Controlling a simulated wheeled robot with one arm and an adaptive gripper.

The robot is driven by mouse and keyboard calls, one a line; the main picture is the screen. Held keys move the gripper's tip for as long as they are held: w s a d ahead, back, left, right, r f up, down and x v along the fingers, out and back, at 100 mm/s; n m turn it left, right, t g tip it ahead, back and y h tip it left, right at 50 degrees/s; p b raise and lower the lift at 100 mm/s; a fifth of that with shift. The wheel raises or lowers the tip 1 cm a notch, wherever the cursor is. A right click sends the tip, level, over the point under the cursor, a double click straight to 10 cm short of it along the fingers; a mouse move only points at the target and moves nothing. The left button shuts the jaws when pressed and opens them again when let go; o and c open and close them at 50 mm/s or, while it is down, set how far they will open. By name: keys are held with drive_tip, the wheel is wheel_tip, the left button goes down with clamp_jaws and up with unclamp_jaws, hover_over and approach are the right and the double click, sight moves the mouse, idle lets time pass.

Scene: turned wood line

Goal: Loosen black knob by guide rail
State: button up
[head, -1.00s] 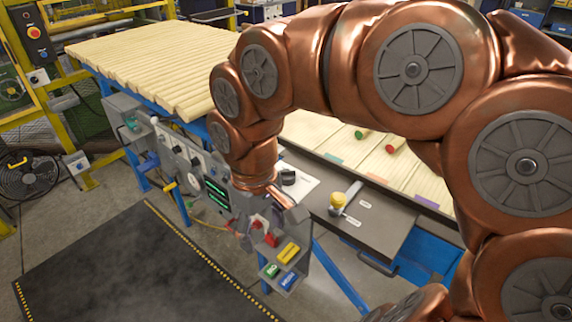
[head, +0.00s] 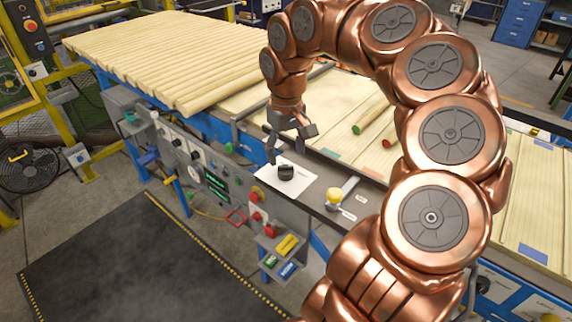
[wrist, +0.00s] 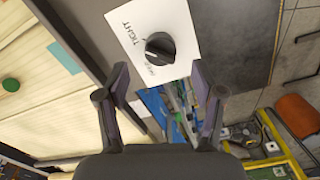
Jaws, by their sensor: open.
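The black knob (head: 287,172) sits on a white card on the dark rail ledge at the front of the line. In the wrist view the knob (wrist: 160,48) stands on its white card (wrist: 183,22), which reads "TIGHT" on one side; the other word is partly covered by the knob. My gripper (head: 287,152) is open and empty, above and behind the knob in the head view. In the wrist view its two fingers (wrist: 162,82) are spread, with the knob beyond the tips and apart from them.
A yellow knob (head: 334,195) on a lever is right of the card. Green-ended and red-ended rods (head: 370,116) lie on the pale bed behind. A control panel (head: 205,165) with buttons and red handles is on the front. Dark mat floor (head: 140,260) is clear.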

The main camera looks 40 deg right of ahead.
sight(286, 166)
drive_tip(key=shift+f+p, duration=0.55)
drive_tip(key=shift+f, duration=2.05)
drive_tip(key=c, duration=1.1)
